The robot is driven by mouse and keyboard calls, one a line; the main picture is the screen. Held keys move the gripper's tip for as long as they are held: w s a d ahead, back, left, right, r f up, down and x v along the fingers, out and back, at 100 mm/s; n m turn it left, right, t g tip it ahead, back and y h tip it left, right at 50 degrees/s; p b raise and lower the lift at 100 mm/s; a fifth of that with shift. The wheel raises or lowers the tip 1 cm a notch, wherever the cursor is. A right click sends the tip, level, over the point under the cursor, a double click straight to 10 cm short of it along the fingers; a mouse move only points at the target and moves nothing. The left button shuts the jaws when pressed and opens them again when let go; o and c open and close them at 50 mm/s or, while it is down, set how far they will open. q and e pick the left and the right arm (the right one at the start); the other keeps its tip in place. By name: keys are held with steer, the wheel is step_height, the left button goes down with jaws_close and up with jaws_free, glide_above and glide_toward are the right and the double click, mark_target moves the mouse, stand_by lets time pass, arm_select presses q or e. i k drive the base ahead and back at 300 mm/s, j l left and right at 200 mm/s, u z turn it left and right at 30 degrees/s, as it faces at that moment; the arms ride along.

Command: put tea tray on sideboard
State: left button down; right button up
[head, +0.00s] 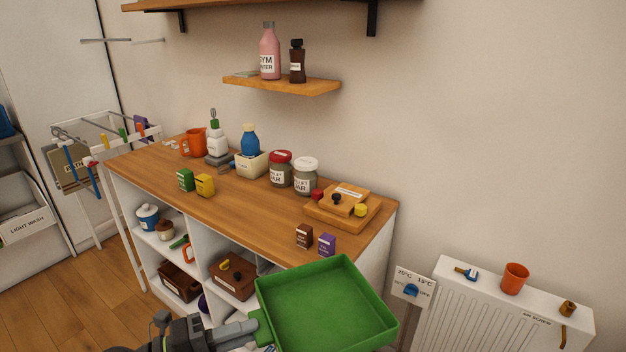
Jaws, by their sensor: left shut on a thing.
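A green tray (322,309), square with raised walls, is held up in front of the right end of the sideboard. My left gripper (254,326) is shut on the tray's left edge, and its arm comes in from the bottom left. The sideboard (245,210) has a wooden top and white open compartments below. The tray overlaps its front right corner in the picture; I cannot tell whether they touch. My right gripper is not in view.
On the top stand jars (305,175), a wooden board (343,208), small boxes (304,236) and an orange mug (194,142). The front middle of the top is mostly clear. A radiator (500,305) is at the right. A small shelf (282,86) hangs above.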

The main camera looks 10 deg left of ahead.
mark_target(256, 213)
steer(key=i+j, duration=0.2)
steer(key=j, duration=0.2)
steer(key=i, duration=0.65)
